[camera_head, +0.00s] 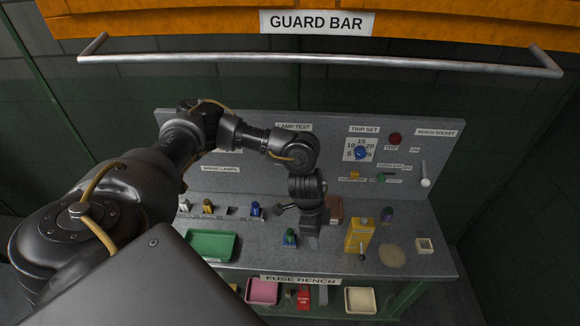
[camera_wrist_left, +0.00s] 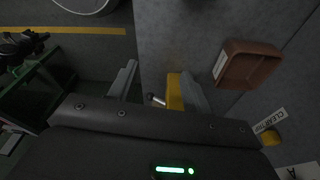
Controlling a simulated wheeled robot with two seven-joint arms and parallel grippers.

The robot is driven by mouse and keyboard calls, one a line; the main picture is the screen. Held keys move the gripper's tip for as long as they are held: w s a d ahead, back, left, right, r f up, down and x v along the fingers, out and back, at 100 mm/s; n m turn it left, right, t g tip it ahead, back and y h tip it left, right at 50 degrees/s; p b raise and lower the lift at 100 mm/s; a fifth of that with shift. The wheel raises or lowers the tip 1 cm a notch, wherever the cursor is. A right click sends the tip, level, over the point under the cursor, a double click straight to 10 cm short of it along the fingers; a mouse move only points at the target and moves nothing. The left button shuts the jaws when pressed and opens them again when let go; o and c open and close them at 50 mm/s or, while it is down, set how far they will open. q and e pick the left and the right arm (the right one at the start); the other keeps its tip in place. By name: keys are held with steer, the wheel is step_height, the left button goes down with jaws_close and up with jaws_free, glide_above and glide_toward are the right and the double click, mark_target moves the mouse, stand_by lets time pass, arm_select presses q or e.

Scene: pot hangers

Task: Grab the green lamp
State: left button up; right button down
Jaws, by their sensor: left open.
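A small green lamp (camera_head: 290,238) with a dark body stands on the grey bench in the head view, at the front middle. My left gripper (camera_head: 311,241) points down over the bench just right of the lamp. In the left wrist view the two fingers of my left gripper (camera_wrist_left: 158,88) are apart. I cannot make out the green lamp in that view. A yellow box (camera_wrist_left: 174,92) with a small lever shows between and behind the fingers there. In the head view the yellow box (camera_head: 359,236) stands right of the gripper. My right gripper is not in view.
A silver guard bar (camera_head: 320,60) crosses above the bench. A green tray (camera_head: 211,257) lies left of the lamp. Other small lamps, including a blue one (camera_head: 255,209), stand along the back. A brown box (camera_head: 336,208) is behind the gripper. A pink bin (camera_head: 263,291) sits below.

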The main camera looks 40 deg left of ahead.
arm_select(q)
steer(key=n+y, duration=0.2)
glide_toward(290, 231)
steer(key=shift+w+a+g, duration=0.1)
steer(key=shift+w+g, duration=0.3)
steer(key=shift+w, duration=0.15)
steer(key=shift+f+p, duration=0.65)
steer(key=shift+f, duration=2.4)
steer(key=f+p, duration=0.2)
steer(key=f, duration=0.1)
steer(key=shift+s+f, duration=0.2)
steer(key=shift+f, duration=0.1)
steer(key=shift+w+f, duration=0.1)
steer(key=shift+f, duration=0.55)
steer(key=c, duration=1.1)
steer(key=shift+o, duration=0.2)
steer(key=shift+r, duration=0.1)
